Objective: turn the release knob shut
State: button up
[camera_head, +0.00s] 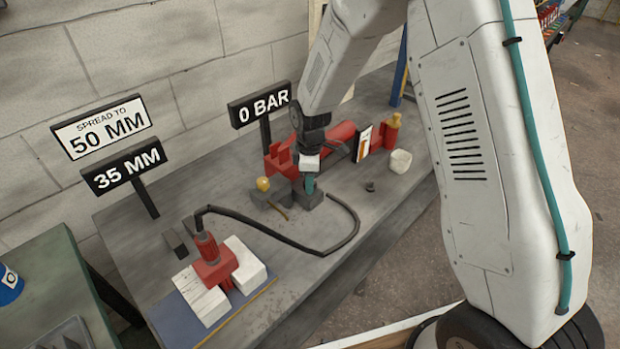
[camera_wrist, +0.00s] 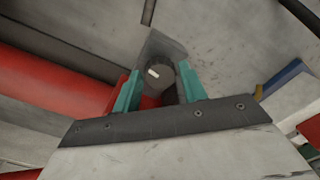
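The release knob (camera_wrist: 158,76) is a dark round knob with a short white mark, seen in the wrist view beside a grey block and the red pump body (camera_wrist: 50,80). My gripper (camera_wrist: 160,82) has its two teal fingers on either side of the knob. The fingertips look very near its sides; I cannot tell whether they touch. In the head view my gripper (camera_head: 310,184) is low at the front of the red pump (camera_head: 335,138), and the knob is hidden there. A sign (camera_head: 259,104) behind reads 0 BAR. Another sign (camera_head: 124,167) reads 35 MM.
A black hose (camera_head: 300,247) runs across the bench to a red spreader (camera_head: 212,264) between white blocks. A placard (camera_head: 101,127) reads SPREAD TO 50 MM. A white cup-like object (camera_head: 400,161), a yellow-red bottle (camera_head: 391,131) and a small dark piece (camera_head: 370,186) stand at right.

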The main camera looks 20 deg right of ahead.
jog(key=c, duration=0.6)
jog(key=shift+o, duration=0.2)
jog(key=shift+m, duration=0.4)
jog(key=m, duration=1.1)
jog(key=shift+m, duration=2.1)
